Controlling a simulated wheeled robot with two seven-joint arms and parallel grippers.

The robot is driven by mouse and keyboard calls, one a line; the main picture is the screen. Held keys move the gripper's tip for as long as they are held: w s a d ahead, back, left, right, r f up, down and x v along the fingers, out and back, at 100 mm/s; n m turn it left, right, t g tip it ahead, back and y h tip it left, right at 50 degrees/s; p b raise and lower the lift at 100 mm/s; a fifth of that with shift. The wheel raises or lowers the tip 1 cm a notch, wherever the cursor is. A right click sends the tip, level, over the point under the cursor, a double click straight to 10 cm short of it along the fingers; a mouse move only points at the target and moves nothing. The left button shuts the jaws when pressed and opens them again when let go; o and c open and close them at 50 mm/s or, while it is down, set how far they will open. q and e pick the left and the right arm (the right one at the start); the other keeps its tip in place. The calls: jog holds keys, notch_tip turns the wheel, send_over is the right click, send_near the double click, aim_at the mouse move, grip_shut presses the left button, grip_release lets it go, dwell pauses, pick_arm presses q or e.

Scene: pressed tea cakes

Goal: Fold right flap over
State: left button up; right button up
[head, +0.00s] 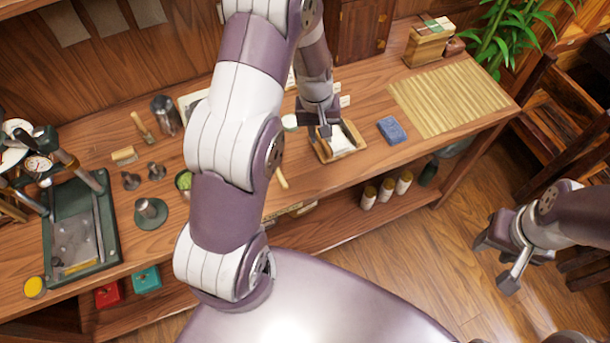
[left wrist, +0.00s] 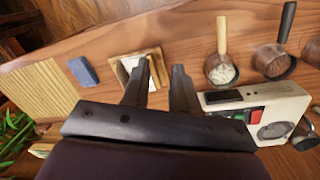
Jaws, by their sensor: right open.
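A small wooden tray (head: 357,150) with a white wrapper or paper (head: 341,139) in it sits on the bench. The tray (left wrist: 157,52) and white paper (left wrist: 131,63) also show in the left wrist view, partly behind a finger. I cannot make out separate flaps. My left gripper (head: 325,130) points down over the tray's left part. My right gripper (head: 506,264) is open and empty, off the bench at the right.
A folded blue cloth (head: 392,130) and a bamboo mat (head: 450,102) lie right of the tray. A white scale (left wrist: 262,112) and a pan of white material (left wrist: 222,72) stand on its other side. A green press (head: 78,235) stands at the far left.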

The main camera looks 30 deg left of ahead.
pick_arm(q)
jog(key=s+d+r+m+b, duration=0.1)
jog(key=s+r+m+b, duration=0.1)
jog(key=s, duration=0.5)
jog(key=s+d+r+m+y+b, duration=0.1)
jog(key=s+d+m+b, duration=0.1)
jog(key=s, duration=0.5)
jog(key=shift+r+m, duration=0.4)
jog(key=shift+m, duration=0.2)
jog(key=shift+d, duration=0.1)
